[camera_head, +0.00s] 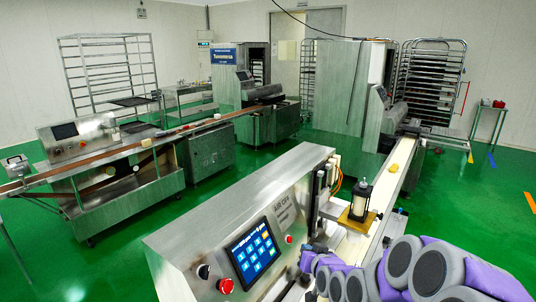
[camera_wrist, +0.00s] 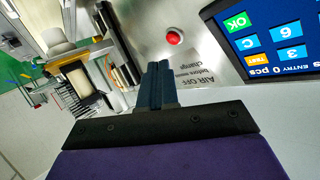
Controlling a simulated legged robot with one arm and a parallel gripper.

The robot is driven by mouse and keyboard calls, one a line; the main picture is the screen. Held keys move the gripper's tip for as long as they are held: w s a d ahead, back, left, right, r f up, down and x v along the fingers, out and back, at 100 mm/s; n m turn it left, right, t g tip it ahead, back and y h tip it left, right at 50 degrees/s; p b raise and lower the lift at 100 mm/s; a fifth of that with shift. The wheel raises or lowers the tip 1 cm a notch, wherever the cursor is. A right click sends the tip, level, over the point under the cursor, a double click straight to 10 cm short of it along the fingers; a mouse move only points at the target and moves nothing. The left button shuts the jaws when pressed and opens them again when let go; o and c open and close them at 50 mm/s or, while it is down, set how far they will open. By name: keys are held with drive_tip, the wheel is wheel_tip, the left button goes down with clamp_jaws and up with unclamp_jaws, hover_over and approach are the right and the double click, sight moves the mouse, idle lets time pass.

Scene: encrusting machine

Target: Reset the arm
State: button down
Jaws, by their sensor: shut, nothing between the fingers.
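My arm (camera_head: 400,274), purple and grey, reaches in from the lower right in the head view. My gripper (camera_head: 307,262) is beside the front panel of the near encrusting machine (camera_head: 225,225), small and partly hidden in this view. In the wrist view my gripper (camera_wrist: 156,72) has its two dark fingers shut together with nothing between them. A red button (camera_wrist: 174,38) is just beyond the fingertips in the picture, and a touchscreen (camera_wrist: 265,38) is to the right. I cannot tell whether the fingers touch the panel.
In the head view the panel carries a touchscreen (camera_head: 256,252) and a red button (camera_head: 226,286). A conveyor (camera_head: 397,172) with a pale piece (camera_head: 394,168) runs behind. Other machines (camera_head: 85,170) and racks (camera_head: 108,75) stand farther back. Green floor (camera_head: 200,200) lies open between them.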

drive_tip(key=s+r+g+h, duration=0.1)
drive_tip(key=s+g, duration=0.6)
drive_tip(key=s, duration=1.6)
drive_tip(key=s+d+r+g+h, duration=0.1)
drive_tip(key=s+r+g, duration=0.2)
drive_tip(key=s, duration=2.1)
drive_tip(key=g, duration=0.5)
drive_tip(key=shift+n+h, duration=0.4)
